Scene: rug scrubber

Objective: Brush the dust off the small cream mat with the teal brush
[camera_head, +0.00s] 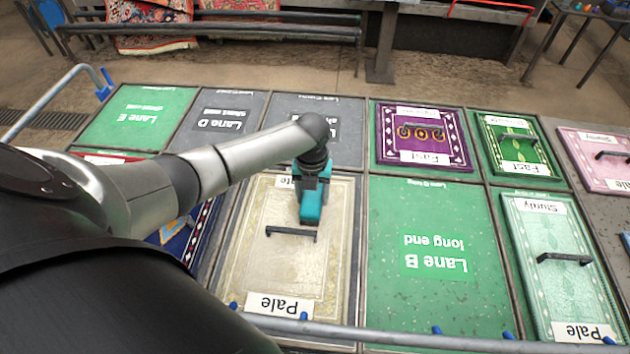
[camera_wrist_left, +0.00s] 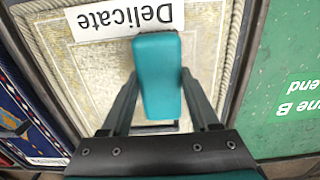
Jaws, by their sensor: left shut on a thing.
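The small cream mat (camera_head: 330,265) lies in the middle of the head view, with a patterned border and a "Pale" label at its near end. Greyish-brown speckling, like dust, shows over its surface. My left gripper (camera_head: 312,183) is over the mat's far half, shut on the teal brush (camera_head: 311,208). In the left wrist view the brush (camera_wrist_left: 158,75) sits between the two fingers, over the mat (camera_wrist_left: 100,75) beside a "Delicate" label (camera_wrist_left: 122,17). I cannot tell whether the brush touches the mat. A dark handle (camera_head: 291,233) shows just nearer than the brush. My right gripper is out of view.
A green "Lane B" panel (camera_head: 430,300) lies right of the mat. Purple (camera_head: 395,155), green (camera_head: 513,165) and pale green (camera_head: 550,225) mats lie farther right. A blue patterned mat (camera_head: 200,225) is at left, partly behind my arm. A grey rail (camera_head: 400,337) crosses the near edge.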

